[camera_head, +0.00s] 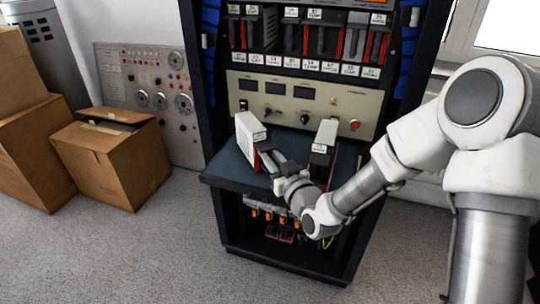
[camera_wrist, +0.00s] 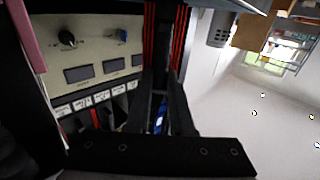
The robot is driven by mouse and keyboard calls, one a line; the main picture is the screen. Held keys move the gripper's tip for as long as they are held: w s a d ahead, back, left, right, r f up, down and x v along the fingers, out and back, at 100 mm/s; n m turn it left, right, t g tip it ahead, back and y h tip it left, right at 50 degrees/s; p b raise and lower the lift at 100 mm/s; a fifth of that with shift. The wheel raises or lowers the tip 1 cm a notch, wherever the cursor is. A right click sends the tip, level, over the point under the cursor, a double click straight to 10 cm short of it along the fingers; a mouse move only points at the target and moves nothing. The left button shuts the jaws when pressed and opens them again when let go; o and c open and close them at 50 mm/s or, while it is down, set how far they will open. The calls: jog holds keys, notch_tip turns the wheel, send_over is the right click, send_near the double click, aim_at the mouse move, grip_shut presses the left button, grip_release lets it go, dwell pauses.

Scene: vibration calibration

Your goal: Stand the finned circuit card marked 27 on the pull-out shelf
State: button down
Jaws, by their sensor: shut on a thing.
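A pale card with a red lower edge (camera_head: 250,128) stands roughly upright, slightly tilted in the picture, over the left part of the pull-out shelf (camera_head: 222,172). My gripper (camera_head: 266,157) is shut on its near edge. I cannot tell whether its bottom touches the shelf. A second pale card with red on its side (camera_head: 325,136) stands at the shelf's right. The number 27 cannot be read on either. In the wrist view my dark gripper fingers (camera_wrist: 160,85) point toward the rack, and the held card is hard to make out.
A rack (camera_head: 300,95) rises behind the shelf, with a beige control panel (camera_head: 290,90) and a row of labelled cards (camera_head: 320,40) above. Bare shelf shows between the two cards. Cardboard boxes (camera_head: 115,165) and a grey panel (camera_head: 150,75) stand left.

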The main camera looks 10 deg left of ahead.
jog(key=c, duration=0.7)
grip_release()
jog(key=shift+s+d, duration=0.1)
jog(key=p+v, duration=0.5)
jog(key=v, duration=0.4)
jog(key=shift+d+r, duration=0.15)
jog(key=shift+r, duration=0.15)
jog(key=shift+d+p, duration=0.15)
jog(key=shift+p, duration=1)
